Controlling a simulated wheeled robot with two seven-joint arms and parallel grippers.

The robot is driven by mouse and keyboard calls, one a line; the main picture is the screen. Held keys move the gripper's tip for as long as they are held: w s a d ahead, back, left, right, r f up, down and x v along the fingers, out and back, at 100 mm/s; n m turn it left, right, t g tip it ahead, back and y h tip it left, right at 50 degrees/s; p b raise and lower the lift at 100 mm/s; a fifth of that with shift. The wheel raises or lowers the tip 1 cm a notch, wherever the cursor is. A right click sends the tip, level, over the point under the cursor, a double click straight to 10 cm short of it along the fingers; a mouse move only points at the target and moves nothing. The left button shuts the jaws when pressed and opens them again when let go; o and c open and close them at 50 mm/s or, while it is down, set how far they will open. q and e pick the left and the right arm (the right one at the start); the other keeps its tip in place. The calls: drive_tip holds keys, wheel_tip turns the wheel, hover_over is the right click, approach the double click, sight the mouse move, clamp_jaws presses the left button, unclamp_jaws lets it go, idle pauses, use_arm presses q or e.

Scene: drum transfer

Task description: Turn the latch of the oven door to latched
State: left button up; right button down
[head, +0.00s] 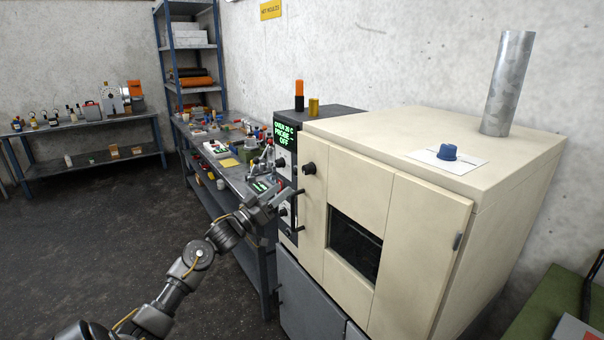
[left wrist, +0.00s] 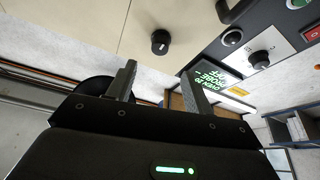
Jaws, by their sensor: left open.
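The cream oven (head: 400,150) stands at the right, its door (head: 420,240) looking closed, with a dark window. A round black knob (head: 309,168), which looks like the latch, sits at the upper left of the oven front. In the left wrist view the knob (left wrist: 160,42) lies just beyond the fingertips, with a small pale mark on it. My left gripper (head: 284,202) is open and empty, left of and below the knob and apart from it. Its two fingers show in the left wrist view (left wrist: 158,72). My right gripper is not in view.
A dark control panel (head: 285,160) with a green display and dials adjoins the oven's left side, close to my gripper. A cluttered bench (head: 235,175) stands behind my arm. A blue cap (head: 447,152) lies on the oven top near a metal pipe (head: 508,85). The left floor is clear.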

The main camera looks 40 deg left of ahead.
sight(304, 171)
use_arm(q)
drive_tip(key=p+x, duration=0.2)
drive_tip(key=x, duration=0.6)
drive_tip(key=shift+w+d+r+p, duration=0.1)
drive_tip(key=shift+w+r+p, duration=0.1)
drive_tip(key=shift+w+p, duration=0.2)
drive_tip(key=shift+w+d+r, duration=0.1)
drive_tip(key=shift+w, duration=0.35)
